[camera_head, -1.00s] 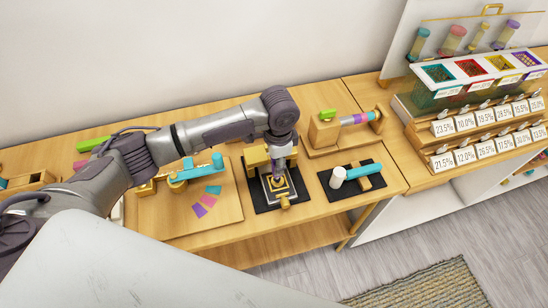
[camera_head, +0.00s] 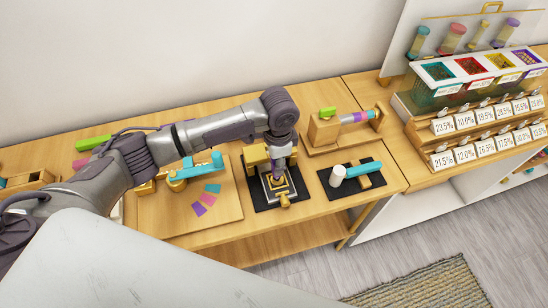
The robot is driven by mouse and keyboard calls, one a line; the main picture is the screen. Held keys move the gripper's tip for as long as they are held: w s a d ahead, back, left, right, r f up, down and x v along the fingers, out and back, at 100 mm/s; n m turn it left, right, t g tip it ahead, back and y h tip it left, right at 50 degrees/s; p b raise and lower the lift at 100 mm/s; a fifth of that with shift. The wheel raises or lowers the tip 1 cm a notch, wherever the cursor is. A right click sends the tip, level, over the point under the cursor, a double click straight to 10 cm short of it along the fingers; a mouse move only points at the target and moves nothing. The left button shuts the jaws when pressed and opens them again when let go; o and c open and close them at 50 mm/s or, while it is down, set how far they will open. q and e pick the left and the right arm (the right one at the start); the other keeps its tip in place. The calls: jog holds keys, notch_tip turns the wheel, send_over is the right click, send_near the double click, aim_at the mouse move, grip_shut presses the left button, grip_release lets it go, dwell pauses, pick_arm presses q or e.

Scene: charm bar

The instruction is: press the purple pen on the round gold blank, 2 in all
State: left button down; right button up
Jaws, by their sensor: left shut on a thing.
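My left gripper (camera_head: 280,155) points down over the dark mat (camera_head: 255,197) at the middle of the table and is shut on the purple pen (camera_head: 277,172), which is mostly hidden by the fingers. The pen's lower end is over a small square fixture (camera_head: 284,199) with gold and pale parts. The round gold blank (camera_head: 277,184) appears to sit in this fixture, just below the pen. Whether the pen touches it I cannot tell at this size. My right gripper is out of view.
A wooden board (camera_head: 225,213) with a turquoise-handled tool (camera_head: 195,170) and coloured swatches (camera_head: 205,199) lies left. A white-headed turquoise mallet (camera_head: 350,173) lies on a dark mat to the right. A wooden stand (camera_head: 325,130) is behind. A display rack (camera_head: 470,125) stands far right.

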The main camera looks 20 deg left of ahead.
pick_arm(q)
jog(key=shift+f+p, duration=0.1)
jog(key=shift+p, duration=0.3)
dwell(1.4)
notch_tip(320, 180, up, 3)
jog(key=p, duration=0.3)
notch_tip(320, 180, up, 2)
jog(key=shift+r+p, duration=0.1)
jog(key=shift+p, duration=0.6)
jog(key=shift+r, duration=1)
jog(key=c, duration=1.4)
grip_release()
grip_shut()
